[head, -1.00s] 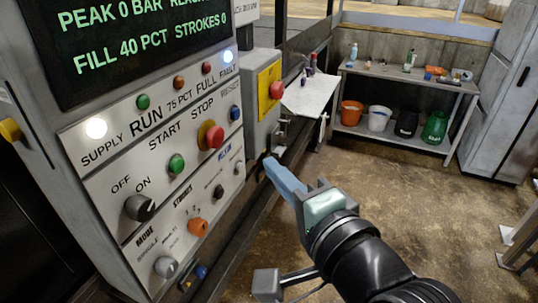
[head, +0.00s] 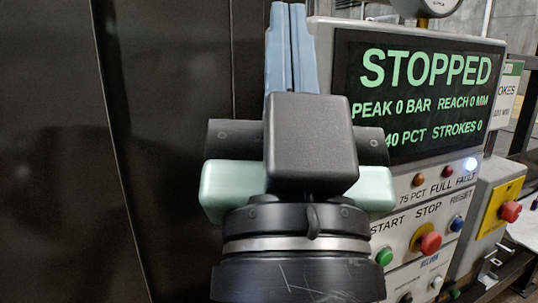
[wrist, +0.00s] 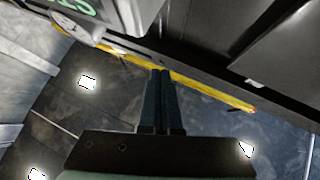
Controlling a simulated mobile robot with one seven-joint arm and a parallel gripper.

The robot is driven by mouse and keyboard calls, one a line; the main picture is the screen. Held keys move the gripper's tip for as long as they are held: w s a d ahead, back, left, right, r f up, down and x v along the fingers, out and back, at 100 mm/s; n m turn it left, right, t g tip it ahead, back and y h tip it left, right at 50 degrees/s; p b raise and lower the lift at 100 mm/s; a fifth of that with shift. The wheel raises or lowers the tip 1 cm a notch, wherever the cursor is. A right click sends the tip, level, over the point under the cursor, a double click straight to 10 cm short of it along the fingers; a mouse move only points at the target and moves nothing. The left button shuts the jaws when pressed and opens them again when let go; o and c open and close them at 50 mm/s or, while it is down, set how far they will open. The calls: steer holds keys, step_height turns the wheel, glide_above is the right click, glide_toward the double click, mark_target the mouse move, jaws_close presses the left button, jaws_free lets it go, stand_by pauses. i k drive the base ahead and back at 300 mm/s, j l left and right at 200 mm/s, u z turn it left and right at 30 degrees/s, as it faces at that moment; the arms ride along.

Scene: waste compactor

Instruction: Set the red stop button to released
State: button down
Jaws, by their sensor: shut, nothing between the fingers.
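The red stop button (head: 431,242) is a round red knob on a yellow-orange collar under the word STOP on the control panel (head: 405,222). Whether it is pressed in or released I cannot tell. A second red button (head: 511,211) sits on a yellow plate on a grey box to the right. My gripper (head: 286,8) points up, left of the panel's screen, its fingers together and empty, apart from both buttons. It also shows in the wrist view (wrist: 161,75), fingers closed. My wrist hides the left part of the panel.
The screen (head: 420,95) reads STOPPED in green. A green start button (head: 384,257) and a blue reset button (head: 457,223) flank the stop button. A lit white fault lamp (head: 470,164) is above. A tall dark metal surface (head: 160,150) fills the left side.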

mark_target(430, 243)
steer(key=z, duration=0.75)
steer(key=i+j, duration=0.05)
steer(key=j, duration=0.05)
